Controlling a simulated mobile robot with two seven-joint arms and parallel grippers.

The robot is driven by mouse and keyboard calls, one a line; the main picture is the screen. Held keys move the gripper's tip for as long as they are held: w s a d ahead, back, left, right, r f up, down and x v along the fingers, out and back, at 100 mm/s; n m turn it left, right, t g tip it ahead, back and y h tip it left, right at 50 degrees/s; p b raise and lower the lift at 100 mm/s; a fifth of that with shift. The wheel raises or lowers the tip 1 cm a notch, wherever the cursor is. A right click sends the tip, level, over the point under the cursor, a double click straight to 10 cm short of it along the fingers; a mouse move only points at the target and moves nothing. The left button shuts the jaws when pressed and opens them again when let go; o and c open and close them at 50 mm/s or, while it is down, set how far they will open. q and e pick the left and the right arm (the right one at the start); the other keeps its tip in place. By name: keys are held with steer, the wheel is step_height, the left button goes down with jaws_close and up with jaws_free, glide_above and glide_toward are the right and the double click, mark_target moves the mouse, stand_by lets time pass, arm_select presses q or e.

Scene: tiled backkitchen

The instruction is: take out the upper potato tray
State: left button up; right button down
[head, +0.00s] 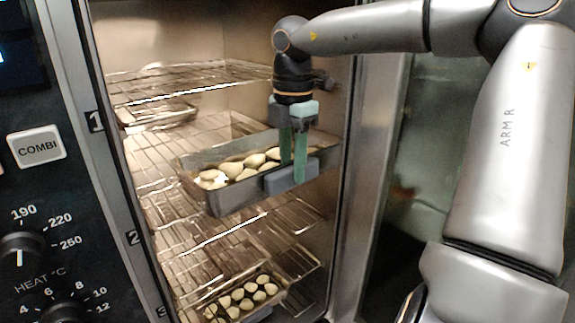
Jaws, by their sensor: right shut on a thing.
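The upper potato tray (235,198) is a deep metal tray with pale potatoes (238,168) in it. It is inside the open oven, around the level of the middle wire rack, and looks slightly tilted. My right gripper (292,172) comes down from above with its green fingers and is shut on the tray's near right wall. A grey block (291,175) shows at the fingertips. A lower potato tray (243,298) sits near the bottom of the oven. My left gripper is not in view.
Wire racks (190,78) fill the oven at several levels, with another metal tray (158,115) on an upper one. The control panel (45,200) stands at the left. The oven's right door frame (362,180) is close to my right arm.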

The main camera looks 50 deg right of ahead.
steer(key=shift+s+r, duration=0.2)
steer(key=shift+s, duration=0.15)
steer(key=shift+r, duration=0.5)
arm_select(q)
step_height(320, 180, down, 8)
steer(key=b, duration=0.7)
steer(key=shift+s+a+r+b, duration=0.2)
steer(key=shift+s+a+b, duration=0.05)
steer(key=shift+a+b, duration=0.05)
arm_select(e)
steer(key=s+a, duration=0.2)
steer(key=s, duration=0.7)
steer(key=s+a, duration=0.3)
steer(key=s, duration=0.7)
